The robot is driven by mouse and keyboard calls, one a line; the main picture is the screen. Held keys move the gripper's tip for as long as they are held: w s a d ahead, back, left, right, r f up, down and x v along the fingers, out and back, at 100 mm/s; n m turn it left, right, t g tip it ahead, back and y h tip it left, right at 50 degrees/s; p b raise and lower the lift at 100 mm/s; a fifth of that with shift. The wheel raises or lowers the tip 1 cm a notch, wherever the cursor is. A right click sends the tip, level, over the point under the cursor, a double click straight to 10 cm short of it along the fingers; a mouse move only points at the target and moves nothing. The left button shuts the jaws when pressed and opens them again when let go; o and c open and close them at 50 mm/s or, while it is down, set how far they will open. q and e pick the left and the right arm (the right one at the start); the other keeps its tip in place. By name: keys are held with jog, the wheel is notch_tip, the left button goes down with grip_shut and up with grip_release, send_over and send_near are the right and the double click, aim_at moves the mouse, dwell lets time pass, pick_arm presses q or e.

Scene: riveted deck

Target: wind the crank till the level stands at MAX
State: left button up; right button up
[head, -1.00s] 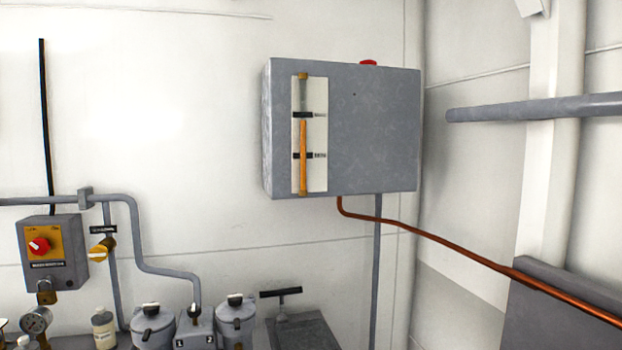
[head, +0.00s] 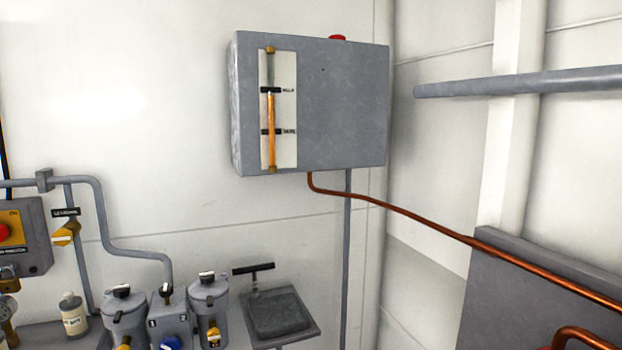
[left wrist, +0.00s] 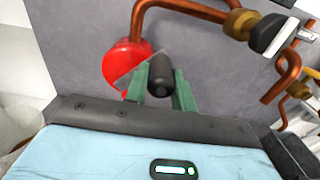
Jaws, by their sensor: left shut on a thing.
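The level gauge (head: 271,112) is an upright glass tube on a white plate, on the grey wall tank (head: 335,105) in the head view. Its orange column reaches to just under, or at, the upper black mark (head: 270,90); the mark's small label is too blurred to read surely. The lower mark (head: 271,131) lies well below the column's top. In the left wrist view, the crank shows as a red round part (left wrist: 122,66) with a black handle (left wrist: 160,73). My left gripper (left wrist: 158,88) is shut on the handle, its green fingers on both sides. My right gripper is out of view.
Copper pipes (left wrist: 188,8) and a valve with a white-and-black handle (left wrist: 270,33) are close to the left gripper. A copper pipe (head: 400,209) runs from the tank to the right. Grey canisters (head: 208,300) stand at lower left.

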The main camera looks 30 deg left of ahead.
pick_arm(q)
jog(key=shift+d+f, duration=0.1)
jog(key=shift+f, duration=0.35)
jog(key=f, duration=0.1)
jog(key=d+f, duration=0.1)
jog(key=s+f, duration=0.1)
jog(key=shift+d+f, duration=0.15)
jog(key=shift+f, duration=0.05)
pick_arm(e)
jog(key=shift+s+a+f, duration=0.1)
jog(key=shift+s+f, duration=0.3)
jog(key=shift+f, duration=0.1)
